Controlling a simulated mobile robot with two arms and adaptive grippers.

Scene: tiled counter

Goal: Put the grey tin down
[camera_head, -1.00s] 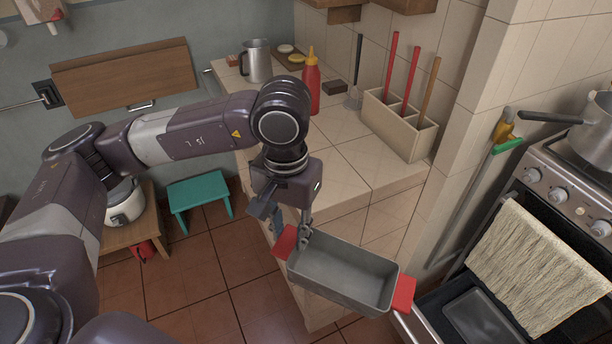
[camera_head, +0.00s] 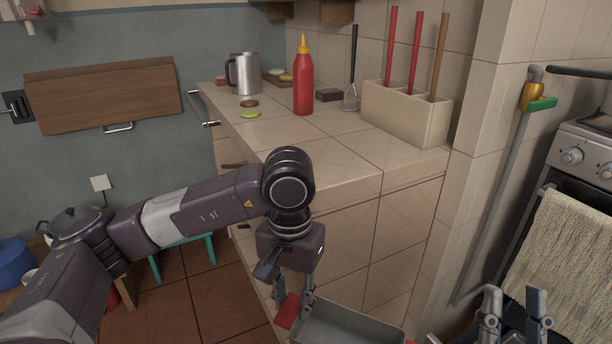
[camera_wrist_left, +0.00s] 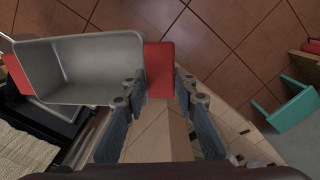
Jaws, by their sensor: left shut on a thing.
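The grey tin (camera_head: 350,326) is an open rectangular pan with red end grips. In the head view it is cut off by the bottom edge, low in front of the counter. My left gripper (camera_head: 292,300) is shut on its near red grip. In the left wrist view, the red grip (camera_wrist_left: 159,70) lies between the fingers and the tin's empty inside (camera_wrist_left: 95,65) faces the camera, with floor beyond. My right gripper (camera_head: 514,308) shows at the bottom right of the head view, fingers apart, with nothing visible between them.
The tiled counter (camera_head: 330,165) has a clear front part. A red sauce bottle (camera_head: 303,85), a metal mug (camera_head: 245,74), a utensil box (camera_head: 405,112) and a green disc (camera_head: 251,114) stand or lie further back. The stove (camera_head: 590,150) with a towel is at the right.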

